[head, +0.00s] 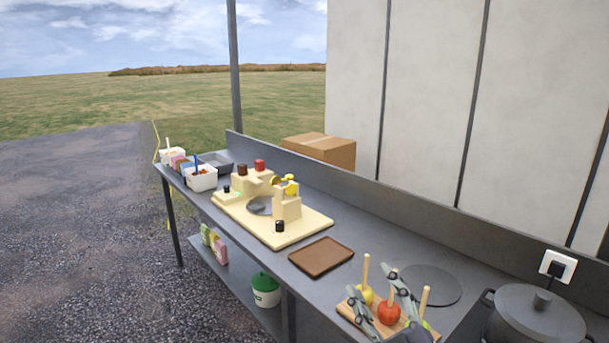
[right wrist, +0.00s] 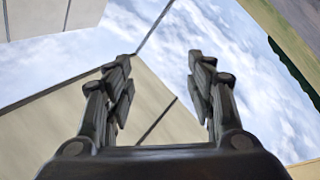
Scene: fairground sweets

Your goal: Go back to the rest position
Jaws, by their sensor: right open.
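My right gripper (head: 382,302) shows at the bottom of the head view, in front of a wooden board with apples on sticks. It is open, with its two fingers apart. In the right wrist view the gripper (right wrist: 160,75) has nothing between its fingers, only sky and wall behind. The wooden board (head: 348,312) holds a red apple (head: 389,313) and a yellow apple (head: 367,295) on sticks, partly hidden by my fingers. Whether the fingers touch anything there cannot be told from the head view. My left gripper is not in view.
A long grey counter (head: 340,225) carries a cream machine (head: 300,233), a brown tray (head: 321,257), a dark round plate (head: 432,284) and a lidded pot (head: 535,318). White tubs (head: 201,181) stand at the far end. A cardboard box (head: 320,148) is behind the counter.

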